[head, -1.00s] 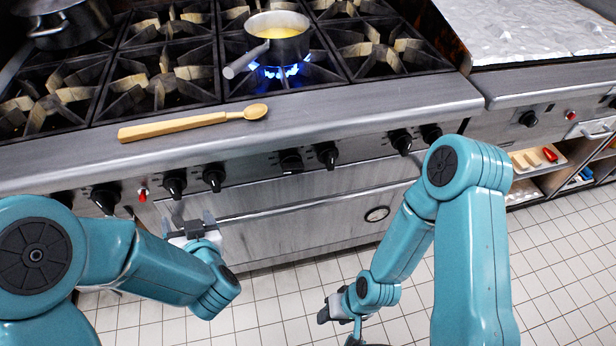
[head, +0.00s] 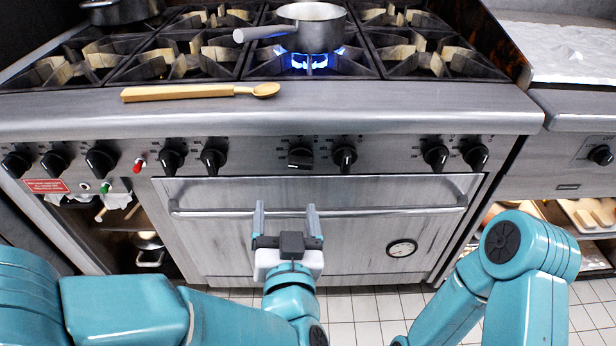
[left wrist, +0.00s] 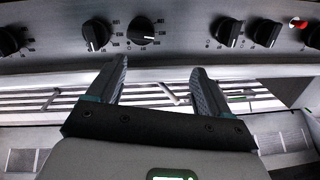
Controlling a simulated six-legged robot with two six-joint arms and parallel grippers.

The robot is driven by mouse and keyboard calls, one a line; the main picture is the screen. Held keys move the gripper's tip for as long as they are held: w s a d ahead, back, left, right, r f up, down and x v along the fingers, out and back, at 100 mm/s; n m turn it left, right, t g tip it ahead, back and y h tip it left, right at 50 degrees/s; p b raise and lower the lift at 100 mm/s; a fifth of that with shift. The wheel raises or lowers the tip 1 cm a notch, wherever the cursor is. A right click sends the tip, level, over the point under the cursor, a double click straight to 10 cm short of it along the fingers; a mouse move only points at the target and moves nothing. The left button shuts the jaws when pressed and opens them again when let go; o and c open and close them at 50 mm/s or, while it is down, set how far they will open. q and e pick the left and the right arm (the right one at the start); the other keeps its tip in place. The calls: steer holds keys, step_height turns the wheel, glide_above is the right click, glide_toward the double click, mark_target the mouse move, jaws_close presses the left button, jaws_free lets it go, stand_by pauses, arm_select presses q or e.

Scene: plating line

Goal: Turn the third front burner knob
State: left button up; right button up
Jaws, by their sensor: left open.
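Black burner knobs line the steel front panel. Third from the left of the row right of the red button is a knob (head: 300,156) whose grip lies sideways; its neighbours' grips stand more upright. It also shows in the left wrist view (left wrist: 143,30), with other knobs on both sides. My left gripper (head: 286,212) is open and empty, fingers pointing up, in front of the oven door and below this knob. In the left wrist view its fingers (left wrist: 158,82) stand apart, short of the knob row. My right arm shows at the right; its gripper is out of view.
The oven door handle (head: 390,210) runs below the knobs, near my left fingers. A pot (head: 318,32) stands over a lit blue flame. A wooden spoon (head: 190,92) lies on the front ledge. Red (head: 139,165) and green (head: 105,188) buttons sit at left.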

mark_target(301, 166)
arm_select(q)
steer(key=shift+m+h, duration=0.3)
steer(key=shift+h, duration=0.3)
steer(key=w, duration=0.5)
steer(key=w+d, duration=0.1)
steer(key=w, duration=0.4)
steer(key=w+d, duration=0.1)
steer(key=w, duration=0.3)
steer(key=shift+w+d+f, duration=0.25)
steer(key=shift+w+f, duration=0.15)
steer(key=c, duration=1)
arm_select(e)
steer(key=shift+a+f, duration=0.2)
steer(key=shift+f, duration=0.1)
